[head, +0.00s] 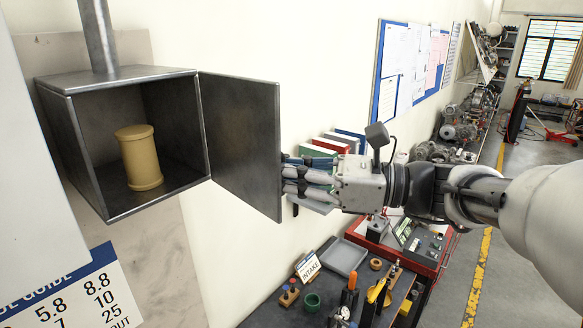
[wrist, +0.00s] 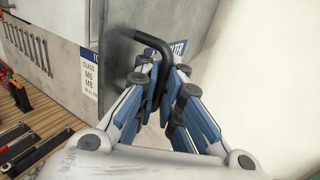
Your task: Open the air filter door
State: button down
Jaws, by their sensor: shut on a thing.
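The grey metal air filter box (head: 130,73) is on the wall at the left in the head view. Its door (head: 240,140) is swung wide open to the right, hinged at the box's right edge. A tan cylindrical filter (head: 140,160) stands upright inside. My gripper (head: 290,180) is at the door's free edge, its fingertips partly hidden behind it. In the wrist view, the door (wrist: 118,50) shows nearly edge-on, with a dark bent handle (wrist: 152,42) on it. The blue-padded fingers are shut on the handle's lower end.
A workbench (head: 262,318) below holds a grey tray (head: 345,256), small parts and tools, with a red-edged console beside it. Books (head: 340,143) stand behind my gripper by the wall.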

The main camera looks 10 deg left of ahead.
jog(key=shift+s+f, duration=0.1)
jog(key=c, duration=2.2)
grip_release()
jog(key=shift+c, duration=0.2)
jog(key=shift+o, duration=1.1)
jog(key=shift+d, duration=0.25)
jog(key=shift+a, duration=0.1)
jog(key=d, duration=1.2)
